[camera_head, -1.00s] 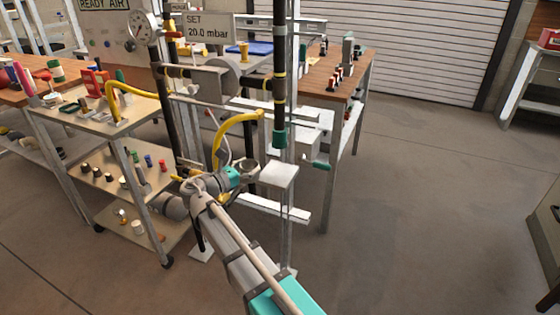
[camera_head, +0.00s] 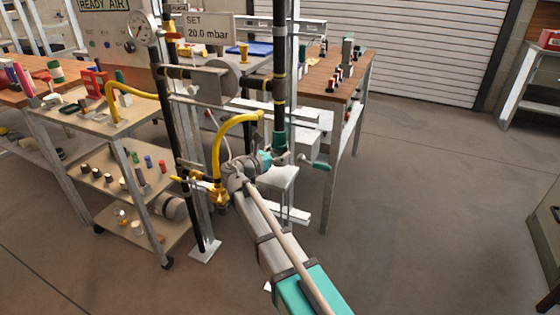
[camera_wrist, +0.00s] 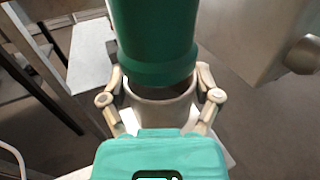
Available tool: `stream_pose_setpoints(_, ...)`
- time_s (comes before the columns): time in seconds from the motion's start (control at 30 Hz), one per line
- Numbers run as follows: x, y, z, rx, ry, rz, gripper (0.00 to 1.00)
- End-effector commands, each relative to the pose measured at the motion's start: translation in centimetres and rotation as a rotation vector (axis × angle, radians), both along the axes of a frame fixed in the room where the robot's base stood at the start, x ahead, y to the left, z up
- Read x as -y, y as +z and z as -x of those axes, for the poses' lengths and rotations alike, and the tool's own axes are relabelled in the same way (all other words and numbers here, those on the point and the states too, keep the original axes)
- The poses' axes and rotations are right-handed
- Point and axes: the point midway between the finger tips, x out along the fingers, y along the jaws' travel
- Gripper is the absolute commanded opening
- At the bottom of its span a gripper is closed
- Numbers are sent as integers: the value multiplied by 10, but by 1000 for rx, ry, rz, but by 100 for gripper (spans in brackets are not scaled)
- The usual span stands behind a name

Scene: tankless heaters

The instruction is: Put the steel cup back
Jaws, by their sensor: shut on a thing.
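The steel cup (camera_wrist: 158,112) is a grey open-topped cylinder between the two fingers of my gripper (camera_wrist: 160,92) in the wrist view. The fingers are shut on its left and right sides, and it looks about upright. The green end piece (camera_wrist: 155,40) of a vertical pipe hangs directly over the cup's mouth and hides much of its opening. I cannot tell whether its lower edge is inside the cup. In the head view the green end piece (camera_head: 280,139) is at the bottom of the black pipe, with my gripper (camera_head: 278,158) just below; the cup is not clear there.
A small pale plate (camera_head: 278,177) on a post is just below my gripper. A yellow hose (camera_head: 218,140) and brass valve (camera_head: 219,192) are close to its left. A shelf cart (camera_head: 135,180) stands left. The floor to the right (camera_head: 430,210) is clear.

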Motion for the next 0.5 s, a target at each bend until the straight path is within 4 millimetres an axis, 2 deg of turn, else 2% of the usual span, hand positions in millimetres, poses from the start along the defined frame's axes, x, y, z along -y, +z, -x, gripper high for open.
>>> stream_pose_setpoints(0.27, 0, -4, 0, 0, 0, 0, 25)
stream_pose_setpoints(0.5, 0, -21, 1, 0, 0, 0, 25)
